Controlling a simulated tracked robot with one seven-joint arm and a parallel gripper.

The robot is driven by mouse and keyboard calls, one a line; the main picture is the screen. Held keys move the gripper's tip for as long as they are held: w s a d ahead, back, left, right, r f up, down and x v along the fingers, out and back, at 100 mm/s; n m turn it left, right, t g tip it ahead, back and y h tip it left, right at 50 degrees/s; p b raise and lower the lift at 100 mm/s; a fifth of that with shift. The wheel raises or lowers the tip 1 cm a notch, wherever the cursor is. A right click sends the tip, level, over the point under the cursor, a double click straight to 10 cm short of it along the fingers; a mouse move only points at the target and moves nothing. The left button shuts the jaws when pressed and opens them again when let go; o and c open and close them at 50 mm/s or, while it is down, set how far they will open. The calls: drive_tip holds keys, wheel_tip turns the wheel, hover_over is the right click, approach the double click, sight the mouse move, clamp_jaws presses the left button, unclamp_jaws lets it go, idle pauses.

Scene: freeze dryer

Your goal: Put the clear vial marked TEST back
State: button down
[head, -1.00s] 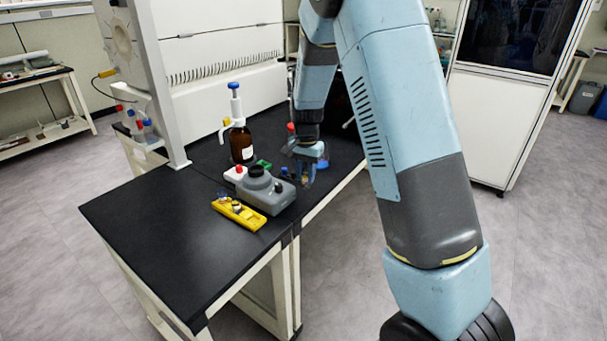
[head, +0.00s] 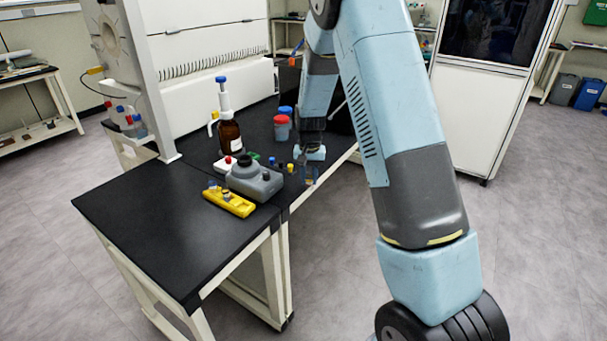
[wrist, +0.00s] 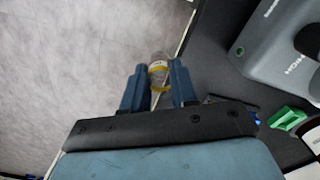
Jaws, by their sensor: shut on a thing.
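My gripper (head: 310,178) is at the front edge of the black bench, right of the grey device. In the wrist view, my gripper (wrist: 160,82) is shut on a clear vial (wrist: 158,66) with a yellow band, its far end showing beyond the fingertips. The vial shows against the bench edge and the floor. I cannot read any TEST mark on it. A yellow rack (head: 229,204) lies on the bench left of the grey device, with small items in it.
The grey device (head: 254,182) stands between the rack and my gripper. Behind are a brown dispenser bottle (head: 229,137), a red-lidded jar (head: 282,128) and small coloured caps. A green piece (wrist: 287,118) lies near the device. The bench (head: 140,205) is clear left of the rack.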

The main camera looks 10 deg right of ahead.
drive_tip(key=w+d+f+n, duration=0.2)
drive_tip(key=d+f+n, duration=0.1)
drive_tip(key=d+f, duration=0.1)
drive_tip(key=shift+w+d+f, duration=0.25)
drive_tip(key=shift+w+d, duration=0.05)
drive_tip(key=shift+d, duration=0.05)
drive_tip(key=shift+d, duration=0.1)
